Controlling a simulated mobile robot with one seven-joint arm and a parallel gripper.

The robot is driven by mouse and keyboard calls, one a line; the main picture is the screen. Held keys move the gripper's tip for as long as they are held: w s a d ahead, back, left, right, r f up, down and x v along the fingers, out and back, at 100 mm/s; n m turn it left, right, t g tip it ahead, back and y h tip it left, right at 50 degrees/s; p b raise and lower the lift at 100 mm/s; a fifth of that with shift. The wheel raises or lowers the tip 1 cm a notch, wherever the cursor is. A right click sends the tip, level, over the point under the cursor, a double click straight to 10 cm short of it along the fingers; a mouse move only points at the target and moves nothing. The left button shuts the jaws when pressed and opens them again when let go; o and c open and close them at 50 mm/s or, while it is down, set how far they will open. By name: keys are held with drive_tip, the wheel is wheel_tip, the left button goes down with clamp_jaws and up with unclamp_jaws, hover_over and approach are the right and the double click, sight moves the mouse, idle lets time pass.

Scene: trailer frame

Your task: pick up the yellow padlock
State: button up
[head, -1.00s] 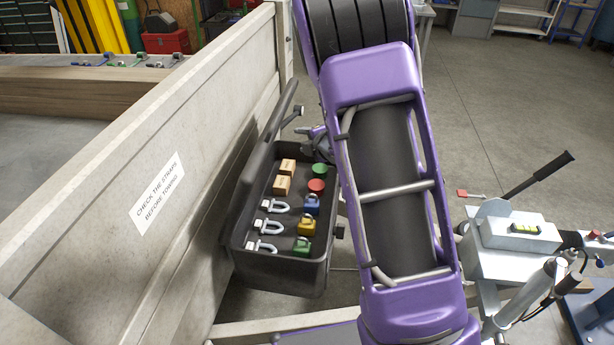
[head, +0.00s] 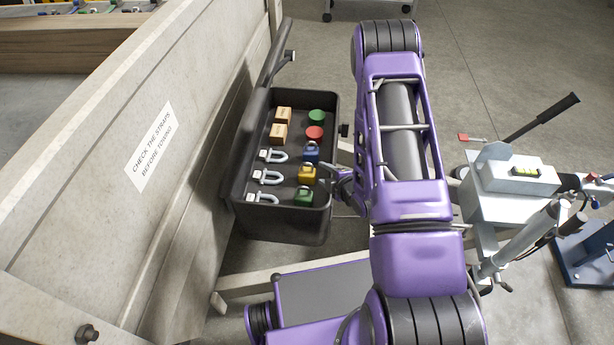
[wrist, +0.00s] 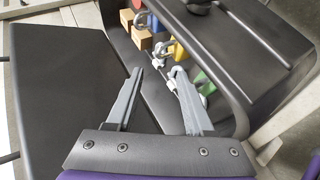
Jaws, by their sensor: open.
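The yellow padlock (head: 307,173) sits upright in the open dark toolbox (head: 283,222), between a blue padlock (head: 311,152) and a green padlock (head: 303,195). It also shows, partly covered, in the wrist view (wrist: 179,50), beyond the fingertips. My gripper (wrist: 159,73) is open and empty, with its fingers pointing toward the toolbox contents. It is apart from the yellow padlock.
A grey coupling unit (head: 510,175) stands at right.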

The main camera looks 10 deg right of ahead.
sight(308, 164)
drive_tip(key=b+x, duration=0.1)
drive_tip(key=x, duration=1)
drive_tip(key=shift+a, duration=0.1)
drive_tip(key=shift+r, duration=0.1)
clamp_jaws()
idle(1.0)
